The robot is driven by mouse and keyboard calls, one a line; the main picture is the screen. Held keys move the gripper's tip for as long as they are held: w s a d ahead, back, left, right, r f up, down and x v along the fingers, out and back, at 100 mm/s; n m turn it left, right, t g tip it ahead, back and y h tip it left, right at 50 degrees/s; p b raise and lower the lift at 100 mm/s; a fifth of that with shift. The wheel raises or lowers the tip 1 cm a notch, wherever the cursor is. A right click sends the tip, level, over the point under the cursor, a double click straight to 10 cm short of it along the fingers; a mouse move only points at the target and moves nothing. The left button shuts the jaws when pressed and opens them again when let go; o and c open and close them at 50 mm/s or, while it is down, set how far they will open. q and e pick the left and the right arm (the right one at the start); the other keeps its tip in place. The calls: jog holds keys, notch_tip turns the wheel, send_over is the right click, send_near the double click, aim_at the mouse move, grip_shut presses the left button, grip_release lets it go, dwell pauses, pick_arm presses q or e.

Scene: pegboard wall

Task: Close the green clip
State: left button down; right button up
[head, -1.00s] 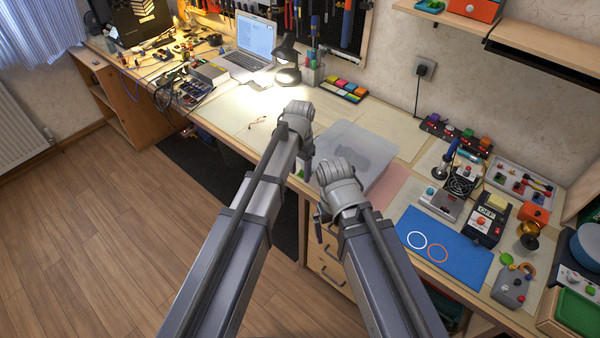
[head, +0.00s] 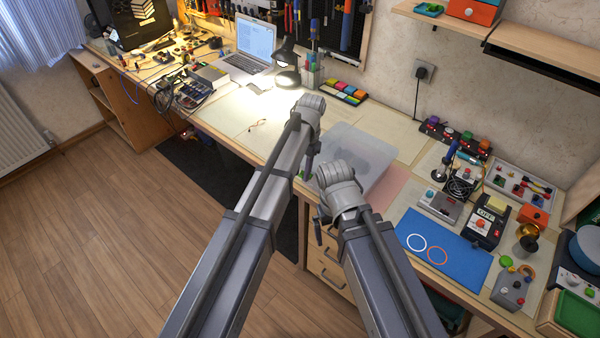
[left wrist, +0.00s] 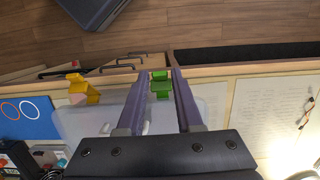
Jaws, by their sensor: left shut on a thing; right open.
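The green clip (left wrist: 160,88) shows in the left wrist view between the two fingers of my left gripper (left wrist: 158,74), near the front edge of the desk. The fingers are shut on it. In the head view my left gripper (head: 310,165) points down at the desk's front edge, and the clip is mostly hidden there. A yellow clip (left wrist: 82,89) stands to the left at the same edge in the left wrist view. My right gripper (head: 319,230) is open and empty, lower, in front of the drawers.
A translucent sheet or box (head: 362,155) lies on the desk behind my grippers. A blue mat (head: 445,245) with two rings is to the right, with several devices beyond. A lamp (head: 287,60) and laptop (head: 247,48) stand farther back. The floor at left is clear.

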pick_arm(q)
jog(key=shift+w+d+r+g+y, duration=0.1)
jog(key=shift+w+d+g+y, duration=0.35)
jog(key=shift+w+g, duration=0.25)
jog(key=shift+r+b, duration=0.15)
jog(key=shift+b, duration=0.2)
jog(key=shift+s, duration=0.1)
jog(key=c, duration=0.7)
grip_release()
jog(key=p+v, duration=0.7)
jog(key=shift+w+d+r, duration=0.15)
jog(key=shift+w+r, duration=0.1)
jog(key=shift+r, duration=0.1)
